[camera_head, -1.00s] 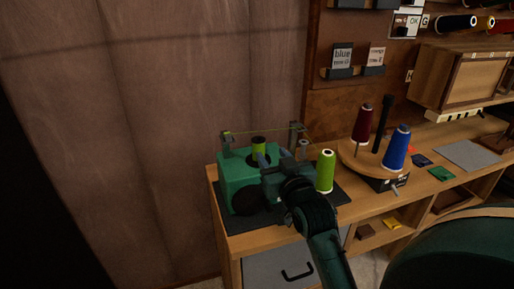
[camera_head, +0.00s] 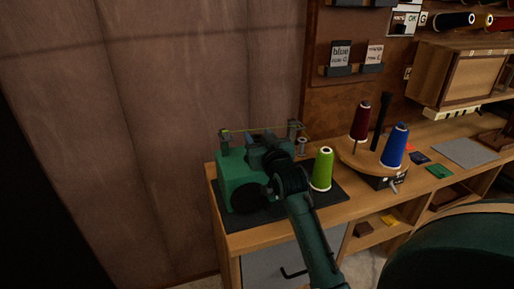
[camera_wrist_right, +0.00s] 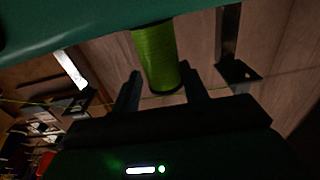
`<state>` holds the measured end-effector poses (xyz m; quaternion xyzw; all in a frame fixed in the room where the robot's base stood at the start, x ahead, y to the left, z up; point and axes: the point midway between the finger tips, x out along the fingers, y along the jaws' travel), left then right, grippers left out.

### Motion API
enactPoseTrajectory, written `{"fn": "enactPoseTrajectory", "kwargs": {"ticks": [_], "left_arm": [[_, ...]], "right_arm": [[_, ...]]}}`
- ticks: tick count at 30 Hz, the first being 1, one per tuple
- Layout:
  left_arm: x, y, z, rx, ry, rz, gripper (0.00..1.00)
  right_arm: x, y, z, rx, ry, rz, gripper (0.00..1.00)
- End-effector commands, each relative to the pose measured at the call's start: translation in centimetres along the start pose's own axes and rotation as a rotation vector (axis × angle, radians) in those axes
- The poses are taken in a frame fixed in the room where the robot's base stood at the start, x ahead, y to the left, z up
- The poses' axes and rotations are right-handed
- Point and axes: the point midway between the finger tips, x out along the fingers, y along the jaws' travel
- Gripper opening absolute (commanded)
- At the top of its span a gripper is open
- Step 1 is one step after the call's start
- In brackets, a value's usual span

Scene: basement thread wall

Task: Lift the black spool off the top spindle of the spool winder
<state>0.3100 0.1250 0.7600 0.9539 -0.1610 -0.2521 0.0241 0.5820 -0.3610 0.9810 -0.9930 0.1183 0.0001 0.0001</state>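The spool winder (camera_head: 234,178) is a green box on a dark mat at the left end of the bench. Its top spindle and spool are hidden behind my right gripper (camera_head: 262,150) in the head view. In the right wrist view, the spool (camera_wrist_right: 157,55), wound with yellow-green thread and dark at its end, stands out from the winder's green surface (camera_wrist_right: 75,28). The two fingers of my right gripper (camera_wrist_right: 160,76) lie on either side of the spool's free end. They look open, with narrow gaps; contact is not clear. My left gripper is not in view.
A lime cone (camera_head: 322,169) stands close right of my right arm. A thread (camera_head: 265,129) runs above the winder between posts (camera_head: 293,130). Further right, a round wooden stand (camera_head: 352,152) holds a dark red cone (camera_head: 360,122) and a blue cone (camera_head: 395,146).

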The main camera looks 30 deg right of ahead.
Motion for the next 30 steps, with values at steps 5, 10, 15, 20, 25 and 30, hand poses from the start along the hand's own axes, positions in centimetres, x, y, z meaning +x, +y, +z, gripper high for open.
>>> {"fn": "enactPoseTrajectory", "kwargs": {"ticks": [5, 10, 15, 20, 25, 30], "left_arm": [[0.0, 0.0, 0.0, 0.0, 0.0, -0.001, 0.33], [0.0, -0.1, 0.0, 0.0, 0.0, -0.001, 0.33], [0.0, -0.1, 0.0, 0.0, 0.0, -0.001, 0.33], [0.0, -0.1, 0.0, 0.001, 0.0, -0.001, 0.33], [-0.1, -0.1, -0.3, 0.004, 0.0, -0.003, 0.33], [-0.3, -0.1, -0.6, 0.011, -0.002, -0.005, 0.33]], "right_arm": [[0.0, 0.0, 0.0, 0.0, 0.0, 0.0, 0.29], [0.0, 0.1, 0.0, 0.0, 0.0, 0.001, 0.15], [0.0, 0.1, 0.0, -0.001, 0.0, 0.002, 0.08], [0.0, 0.1, -0.2, -0.002, 0.001, 0.003, 0.08], [0.0, 0.2, -2.6, -0.002, 0.008, 0.004, 0.08], [0.0, 0.2, -6.3, -0.003, 0.01, 0.004, 0.08]]}}
